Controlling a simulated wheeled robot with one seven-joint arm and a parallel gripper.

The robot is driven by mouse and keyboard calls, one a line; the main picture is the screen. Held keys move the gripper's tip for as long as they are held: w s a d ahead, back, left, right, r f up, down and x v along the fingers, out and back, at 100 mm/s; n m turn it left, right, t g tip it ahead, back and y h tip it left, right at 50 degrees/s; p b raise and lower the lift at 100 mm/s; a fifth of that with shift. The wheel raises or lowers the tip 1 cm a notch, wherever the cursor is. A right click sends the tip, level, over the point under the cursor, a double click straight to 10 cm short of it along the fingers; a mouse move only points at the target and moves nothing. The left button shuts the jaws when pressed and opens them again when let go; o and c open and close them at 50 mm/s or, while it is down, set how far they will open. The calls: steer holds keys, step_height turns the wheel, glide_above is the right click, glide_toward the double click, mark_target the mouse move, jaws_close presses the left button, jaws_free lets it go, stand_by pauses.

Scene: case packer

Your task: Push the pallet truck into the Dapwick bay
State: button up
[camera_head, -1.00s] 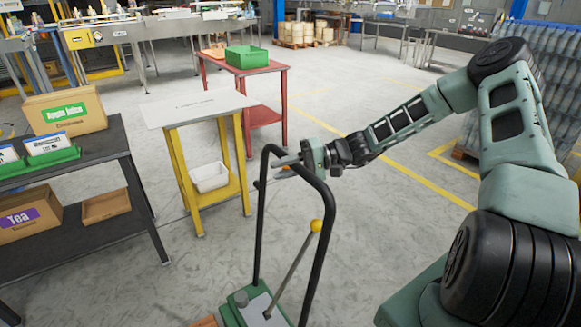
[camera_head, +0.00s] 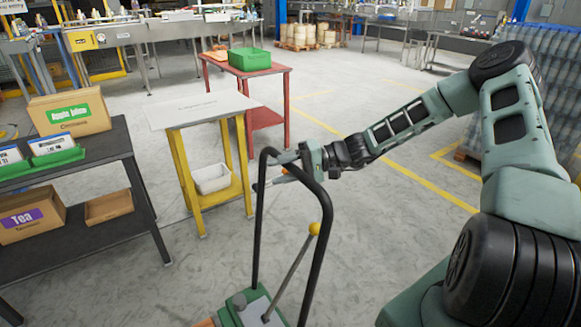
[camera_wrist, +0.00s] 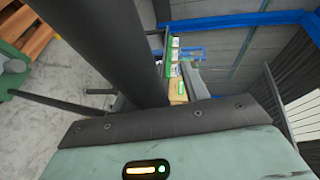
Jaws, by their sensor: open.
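The pallet truck's black looped handle (camera_head: 325,210) rises in the middle of the head view. Its green base (camera_head: 242,304) shows at the bottom edge, with a yellow-knobbed lever (camera_head: 314,228) beside the handle. My gripper (camera_head: 272,172) is open at the upper part of the handle, its fingers pointing left across the loop. In the wrist view a thick dark handle tube (camera_wrist: 105,45) passes close in front of the palm. The fingers are not shut on it. Orange wood (camera_wrist: 25,25) and a green part show at left there. I cannot make out a Dapwick bay sign.
A yellow-legged table (camera_head: 200,106) with a white bin (camera_head: 211,178) stands just left of the handle. A dark shelf (camera_head: 105,160) with boxes is further left. A red table (camera_head: 266,118) stands behind. Wrapped bottles (camera_head: 545,95) stand at right. Open floor with yellow lines lies ahead.

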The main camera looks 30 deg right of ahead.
steer(key=b+v, duration=0.2)
steer(key=v, duration=1.5)
steer(key=shift+d+r, duration=0.15)
